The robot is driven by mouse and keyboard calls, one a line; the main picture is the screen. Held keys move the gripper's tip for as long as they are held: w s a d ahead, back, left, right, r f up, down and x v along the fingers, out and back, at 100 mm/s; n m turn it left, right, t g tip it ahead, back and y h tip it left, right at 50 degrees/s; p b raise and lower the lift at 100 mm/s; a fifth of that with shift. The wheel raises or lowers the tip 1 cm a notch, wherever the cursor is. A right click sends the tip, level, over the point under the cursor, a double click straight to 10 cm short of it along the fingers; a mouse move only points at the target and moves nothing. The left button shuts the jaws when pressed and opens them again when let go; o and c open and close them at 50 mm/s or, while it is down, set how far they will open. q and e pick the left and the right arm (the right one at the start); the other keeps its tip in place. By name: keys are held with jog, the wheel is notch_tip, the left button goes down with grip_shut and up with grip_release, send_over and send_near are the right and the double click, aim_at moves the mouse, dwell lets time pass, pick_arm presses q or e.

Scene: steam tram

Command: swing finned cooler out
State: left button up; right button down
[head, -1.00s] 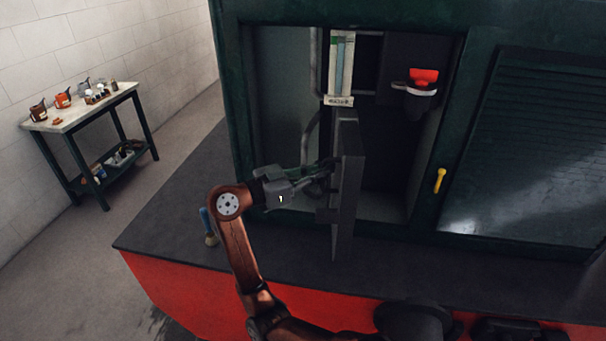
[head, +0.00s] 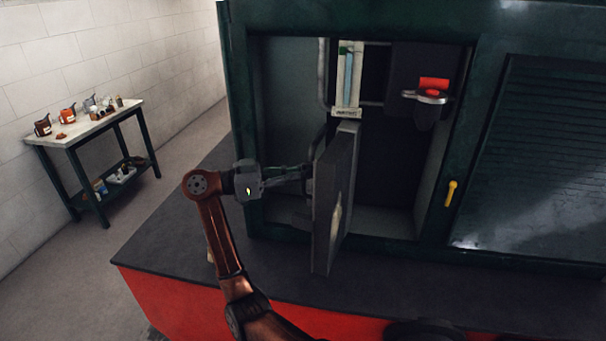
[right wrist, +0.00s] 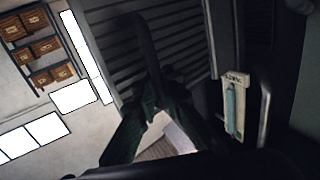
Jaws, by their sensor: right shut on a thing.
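The finned cooler (head: 335,200) is a grey upright slab standing out from the open cabinet in the head view, with its right face and narrow top edge showing. My right gripper (head: 306,173) reaches it from the left, its fingertips partly hidden at the cooler's left side. In the right wrist view the dark fingers (right wrist: 155,95) close together on a dark bar at the cooler, before a ribbed grey face (right wrist: 180,40). The exact grip is dim. My left gripper is not in view.
A gauge with a blue tube (head: 348,80) hangs behind the cooler. A red-topped fitting (head: 433,84) is on the cabinet's right. A yellow handle (head: 450,193) sits beside the louvred panel (head: 540,160). A side table (head: 80,134) stands left. The dark ledge before the cabinet is mostly clear.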

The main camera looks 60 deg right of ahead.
jog(key=c, duration=2.2)
grip_release()
jog(key=shift+w+a, duration=0.1)
jog(key=shift+a, duration=0.1)
jog(key=shift+o, duration=0.6)
jog(key=shift+d, duration=0.1)
jog(key=v, duration=1.2)
jog(key=shift+d+r, duration=0.1)
